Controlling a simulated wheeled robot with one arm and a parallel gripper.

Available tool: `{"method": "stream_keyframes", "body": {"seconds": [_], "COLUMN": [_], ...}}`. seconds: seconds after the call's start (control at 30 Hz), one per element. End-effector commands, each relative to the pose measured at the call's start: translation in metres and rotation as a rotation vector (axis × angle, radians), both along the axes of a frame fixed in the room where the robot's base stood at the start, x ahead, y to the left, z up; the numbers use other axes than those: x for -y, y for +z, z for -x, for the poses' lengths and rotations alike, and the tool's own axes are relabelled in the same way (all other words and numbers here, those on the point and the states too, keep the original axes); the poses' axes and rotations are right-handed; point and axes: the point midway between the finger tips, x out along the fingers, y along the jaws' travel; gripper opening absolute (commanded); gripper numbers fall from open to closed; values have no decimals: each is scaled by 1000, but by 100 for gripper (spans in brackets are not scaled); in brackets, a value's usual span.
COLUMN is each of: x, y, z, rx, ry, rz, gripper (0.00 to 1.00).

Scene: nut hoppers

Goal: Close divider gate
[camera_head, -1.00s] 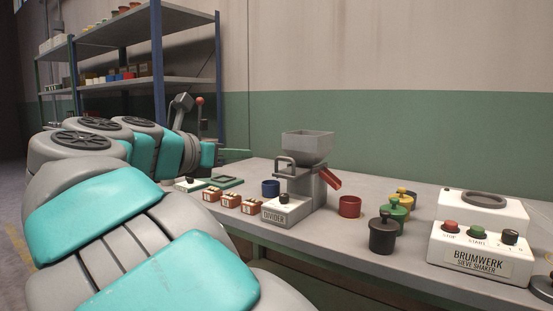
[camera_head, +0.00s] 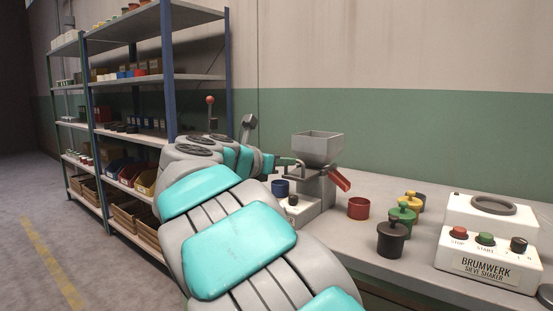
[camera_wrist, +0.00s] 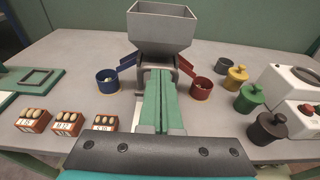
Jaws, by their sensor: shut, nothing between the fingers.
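The divider is a grey hopper (camera_head: 318,147) on a white-fronted base, on the table against the wall. A red chute (camera_head: 340,179) slopes from its right side. In the wrist view the hopper (camera_wrist: 163,30) stands straight ahead, with a blue chute (camera_wrist: 127,65) to the left and the red chute (camera_wrist: 190,67) to the right. A grey looped handle (camera_wrist: 143,74) sits at its front, partly hidden by my fingers. My gripper (camera_wrist: 160,72) has its green fingers shut together and empty, with the tips at the handle. I cannot tell whether they touch it.
A blue cup (camera_wrist: 107,84) and a red cup (camera_wrist: 201,89) stand under the chutes. Small nut boxes (camera_wrist: 67,123) are at left. Lidded green (camera_wrist: 250,97), yellow (camera_wrist: 236,77) and black pots (camera_wrist: 268,127) stand at right, beside the sieve shaker (camera_head: 487,245). Shelves (camera_head: 140,120) stand behind left.

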Motion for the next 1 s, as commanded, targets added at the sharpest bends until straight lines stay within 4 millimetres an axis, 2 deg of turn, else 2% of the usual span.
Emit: {"method": "stream_keyframes", "body": {"seconds": [0.47,0.77,1.0], "x": [3,-9,4], "y": [-1,0,-2], "z": [-5,-12,-23], "rx": [1,12,10], "ry": [3,37,25], "rz": [-1,-6,-7], "gripper": [0,0,0]}}
